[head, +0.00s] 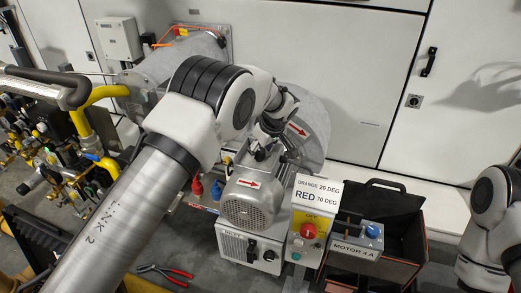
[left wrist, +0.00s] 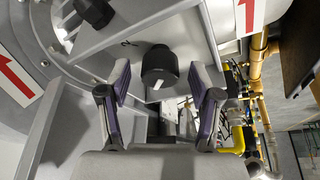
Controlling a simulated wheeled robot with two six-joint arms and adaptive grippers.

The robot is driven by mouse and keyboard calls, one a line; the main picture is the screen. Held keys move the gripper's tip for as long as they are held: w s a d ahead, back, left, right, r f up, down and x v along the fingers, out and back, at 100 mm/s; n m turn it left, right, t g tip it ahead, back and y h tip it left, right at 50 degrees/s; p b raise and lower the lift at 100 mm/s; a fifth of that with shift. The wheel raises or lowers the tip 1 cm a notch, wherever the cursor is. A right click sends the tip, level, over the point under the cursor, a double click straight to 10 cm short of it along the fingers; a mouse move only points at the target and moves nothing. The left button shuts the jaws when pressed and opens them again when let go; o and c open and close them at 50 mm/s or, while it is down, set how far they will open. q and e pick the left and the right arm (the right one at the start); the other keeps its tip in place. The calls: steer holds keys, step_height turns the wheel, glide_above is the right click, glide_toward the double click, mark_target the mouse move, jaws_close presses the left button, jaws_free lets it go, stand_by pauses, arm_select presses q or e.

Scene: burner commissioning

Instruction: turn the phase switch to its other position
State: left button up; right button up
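A black round knob with a white pointer mark (left wrist: 160,66) sits on a grey plate in the left wrist view and looks like the phase switch; I see no label naming it. Its white mark points down and slightly left in the picture. My left gripper (left wrist: 160,100) is open, with its two purple-padded fingers on either side of the line to the knob; I cannot tell whether they touch it. In the head view my left gripper (head: 262,148) is over the burner, partly hidden, and the knob cannot be made out. My right gripper is out of view.
A grey motor (head: 247,205) and a control box with a red knob (head: 309,231) stand in front of the burner. A box with a blue knob (head: 373,231) is at the right. Yellow gas pipes (head: 85,115) stand left; red-handled pliers (head: 165,273) lie on the floor.

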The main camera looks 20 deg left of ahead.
arm_select(q)
steer(key=v, duration=1.2)
